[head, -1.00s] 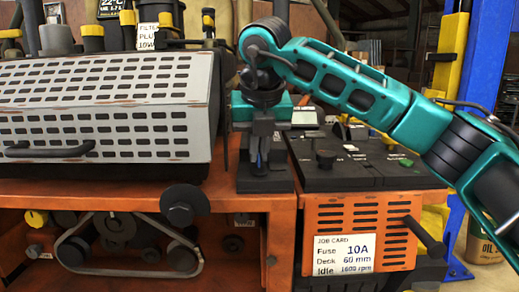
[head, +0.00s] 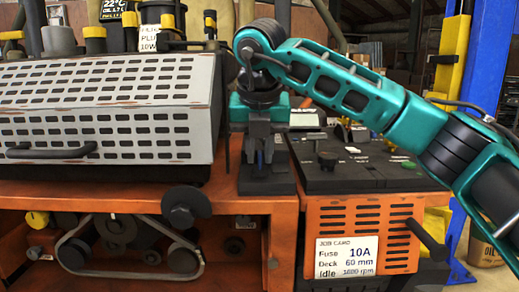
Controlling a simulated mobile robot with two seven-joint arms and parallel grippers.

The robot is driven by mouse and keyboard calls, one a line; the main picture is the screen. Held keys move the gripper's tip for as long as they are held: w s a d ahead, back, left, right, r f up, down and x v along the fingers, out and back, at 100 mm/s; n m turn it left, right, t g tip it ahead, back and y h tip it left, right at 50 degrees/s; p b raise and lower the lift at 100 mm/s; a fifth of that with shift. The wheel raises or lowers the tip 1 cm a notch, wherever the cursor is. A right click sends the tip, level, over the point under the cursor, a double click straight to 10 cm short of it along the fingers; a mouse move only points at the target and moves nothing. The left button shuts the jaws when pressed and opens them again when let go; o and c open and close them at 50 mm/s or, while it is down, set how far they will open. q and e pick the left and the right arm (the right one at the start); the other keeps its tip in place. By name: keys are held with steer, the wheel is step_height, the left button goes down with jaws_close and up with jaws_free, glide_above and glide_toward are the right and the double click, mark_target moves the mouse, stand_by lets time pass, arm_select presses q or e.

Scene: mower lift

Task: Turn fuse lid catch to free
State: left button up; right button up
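My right gripper (head: 262,158) points down over a black block (head: 267,183) between the slatted grey cover and the black panel. I cannot tell whether the fingers are apart or closed on something. To its right, a black deck panel (head: 365,178) carries a small dark upright knob (head: 327,159) and small pale markings. I cannot tell for certain which part is the fuse lid catch; the gripper may hide it. My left gripper is not in view.
A slatted grey cover (head: 105,110) with a dark handle stands close on the left. An orange vented box (head: 365,220) with a black side handle bears a job card (head: 346,257) reading Fuse 10A. Below left, a belt runs around pulleys (head: 115,232).

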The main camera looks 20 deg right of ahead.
steer(key=shift+o, duration=0.8)
arm_select(q)
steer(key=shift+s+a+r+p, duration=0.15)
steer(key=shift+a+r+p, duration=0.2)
steer(key=shift+p, duration=0.45)
arm_select(e)
steer(key=v, duration=1.3)
